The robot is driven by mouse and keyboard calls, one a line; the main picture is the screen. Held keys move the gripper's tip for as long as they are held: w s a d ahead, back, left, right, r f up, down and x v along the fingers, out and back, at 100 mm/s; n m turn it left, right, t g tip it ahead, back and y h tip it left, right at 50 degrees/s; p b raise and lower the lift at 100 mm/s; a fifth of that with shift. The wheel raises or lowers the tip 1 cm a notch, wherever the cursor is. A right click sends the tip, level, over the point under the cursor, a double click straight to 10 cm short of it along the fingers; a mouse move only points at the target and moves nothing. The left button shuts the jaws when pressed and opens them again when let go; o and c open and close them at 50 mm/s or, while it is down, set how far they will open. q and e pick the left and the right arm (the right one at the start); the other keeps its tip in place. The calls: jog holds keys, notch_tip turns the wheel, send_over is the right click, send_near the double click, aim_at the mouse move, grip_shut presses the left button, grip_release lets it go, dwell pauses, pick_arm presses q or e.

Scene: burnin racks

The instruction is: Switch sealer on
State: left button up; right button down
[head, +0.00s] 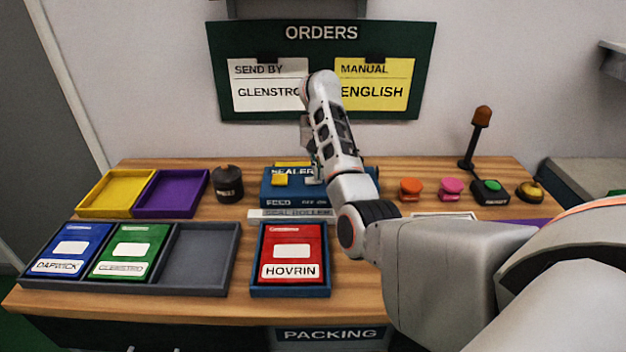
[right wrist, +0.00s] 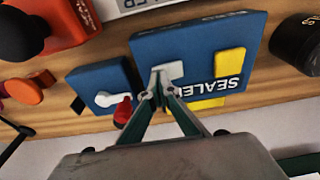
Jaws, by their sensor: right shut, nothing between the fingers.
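The blue sealer (head: 275,190) sits mid-table at the back in the head view, with a yellow block on its top. In the right wrist view the sealer (right wrist: 190,45) appears upside down, with its SEALER label, yellow parts and a pale piece (right wrist: 172,71) on its face. Beside it is a smaller blue box (right wrist: 92,77) with a red-tipped lever (right wrist: 122,110) on a white plate. My right gripper (right wrist: 157,88) is shut and empty, its tips over the sealer's edge near the pale piece; contact is unclear. In the head view my arm hides part of the sealer. My left gripper is not in view.
Yellow (head: 117,190) and purple (head: 172,192) trays and a dark round pot (head: 228,184) stand left. A grey tray (head: 198,258) and a red HOVRIN pack (head: 292,247) lie in front. Orange (head: 410,188), pink (head: 451,188) and green (head: 490,187) knobs stand right.

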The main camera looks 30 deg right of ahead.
jog(key=shift+f, duration=0.25)
jog(key=shift+r+p, duration=1.55)
jog(key=shift+r, duration=2)
